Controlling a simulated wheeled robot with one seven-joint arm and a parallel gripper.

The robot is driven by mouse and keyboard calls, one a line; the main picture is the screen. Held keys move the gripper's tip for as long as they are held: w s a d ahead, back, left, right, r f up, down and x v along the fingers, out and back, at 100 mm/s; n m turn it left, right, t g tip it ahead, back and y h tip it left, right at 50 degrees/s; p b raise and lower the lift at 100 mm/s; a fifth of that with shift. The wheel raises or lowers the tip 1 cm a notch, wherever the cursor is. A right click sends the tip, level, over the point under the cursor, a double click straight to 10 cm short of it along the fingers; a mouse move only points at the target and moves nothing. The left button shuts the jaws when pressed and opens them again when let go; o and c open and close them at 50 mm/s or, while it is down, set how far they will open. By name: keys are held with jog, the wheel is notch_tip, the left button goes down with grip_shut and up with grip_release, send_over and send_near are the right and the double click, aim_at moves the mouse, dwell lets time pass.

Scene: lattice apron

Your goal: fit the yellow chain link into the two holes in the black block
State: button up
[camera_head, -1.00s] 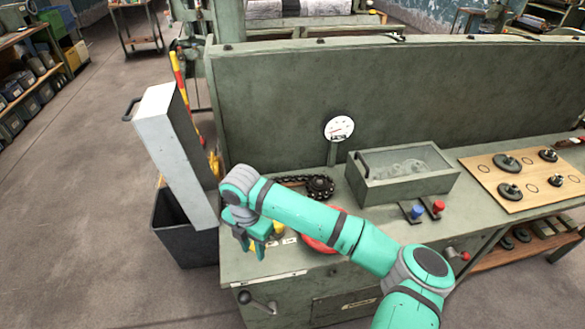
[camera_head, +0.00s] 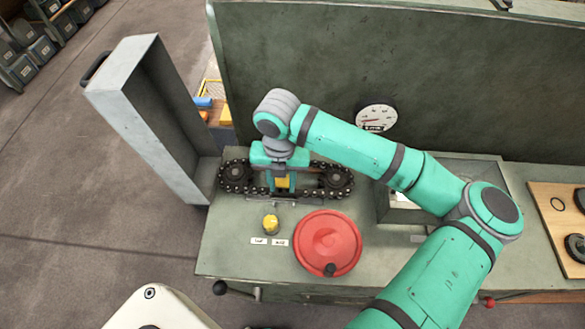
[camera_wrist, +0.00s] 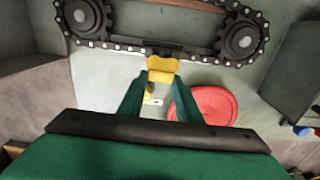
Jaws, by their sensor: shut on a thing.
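My gripper (camera_head: 282,178) is shut on the yellow chain link (camera_head: 282,183), over the near run of the black chain (camera_head: 240,188). In the wrist view the link (camera_wrist: 162,67) sits between my fingertips, its far edge at the chain's near run. A small dark piece (camera_wrist: 158,50) shows just beyond the link, in line with the chain; I cannot tell whether it is the black block. No holes can be made out. Whether the link touches the chain or is above it is unclear.
Two dark sprockets (camera_wrist: 83,15) (camera_wrist: 240,38) carry the chain. A red round lid (camera_head: 328,243) and a yellow-topped knob (camera_head: 270,223) stand in front. A tall grey open box (camera_head: 140,115) is at the left, a gauge (camera_head: 376,118) behind.

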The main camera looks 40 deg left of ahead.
jog(key=shift+w, duration=0.15)
jog(key=shift+f, duration=2.05)
jog(key=shift+f, duration=1.3)
dwell(1.3)
jog(key=o, duration=1.7)
jog(key=shift+o, duration=0.2)
jog(key=shift+r, duration=4.25)
